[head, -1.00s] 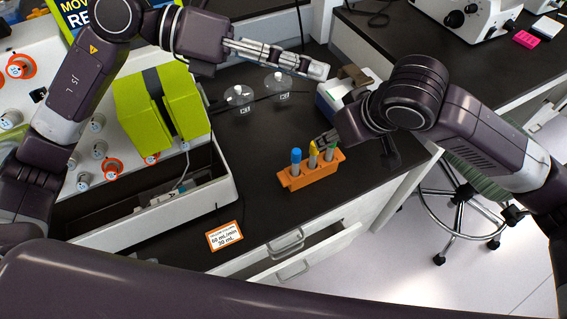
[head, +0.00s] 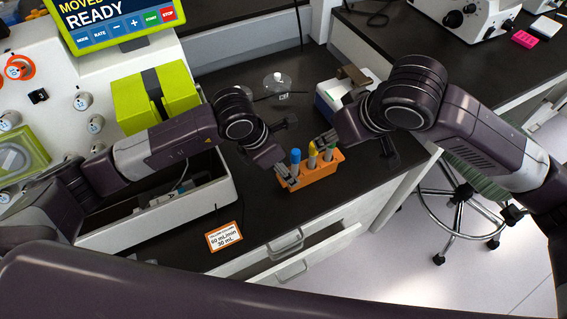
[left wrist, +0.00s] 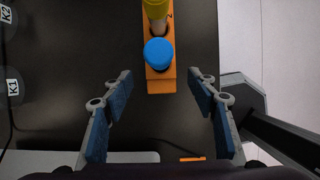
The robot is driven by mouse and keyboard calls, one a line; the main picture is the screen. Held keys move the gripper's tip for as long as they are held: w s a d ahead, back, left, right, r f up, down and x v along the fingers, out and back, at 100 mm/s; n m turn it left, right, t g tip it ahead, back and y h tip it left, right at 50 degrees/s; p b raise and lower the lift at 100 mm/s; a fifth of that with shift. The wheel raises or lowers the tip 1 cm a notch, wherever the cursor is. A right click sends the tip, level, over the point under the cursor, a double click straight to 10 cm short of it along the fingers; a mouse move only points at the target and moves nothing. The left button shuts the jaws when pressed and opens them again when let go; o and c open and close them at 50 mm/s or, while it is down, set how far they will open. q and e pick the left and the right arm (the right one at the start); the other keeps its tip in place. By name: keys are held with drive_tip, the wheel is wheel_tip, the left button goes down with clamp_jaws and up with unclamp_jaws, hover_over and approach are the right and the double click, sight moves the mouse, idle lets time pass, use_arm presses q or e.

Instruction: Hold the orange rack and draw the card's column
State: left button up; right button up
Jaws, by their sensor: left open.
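The orange rack (head: 318,176) stands on the black bench and holds upright columns with a blue cap (head: 295,155), a yellow cap (head: 312,149) and a green cap (head: 329,149). My left gripper (head: 287,174) is at the rack's blue end. In the left wrist view its fingers (left wrist: 160,105) are wide apart, either side of the line of the rack (left wrist: 160,84) and blue cap (left wrist: 158,52), touching neither. My right gripper (head: 325,139) is behind the rack near the yellow and green columns; its hold is unclear. The orange-edged card (head: 224,237) reads about 60 mL/min, 30 mL.
The white processor with a lime-green screen (head: 120,22) and lime block (head: 155,95) stands left. A clear flask (head: 277,86) and a blue-white box (head: 340,92) are behind the rack. An open drawer (head: 310,255) is below the bench's front edge.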

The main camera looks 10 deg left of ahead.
sight(307, 175)
use_arm(q)
drive_tip(key=x, duration=0.6)
drive_tip(key=shift+d+f, duration=0.2)
drive_tip(key=shift+f, duration=0.05)
drive_tip(key=shift+c, duration=0.4)
clamp_jaws()
idle(1.0)
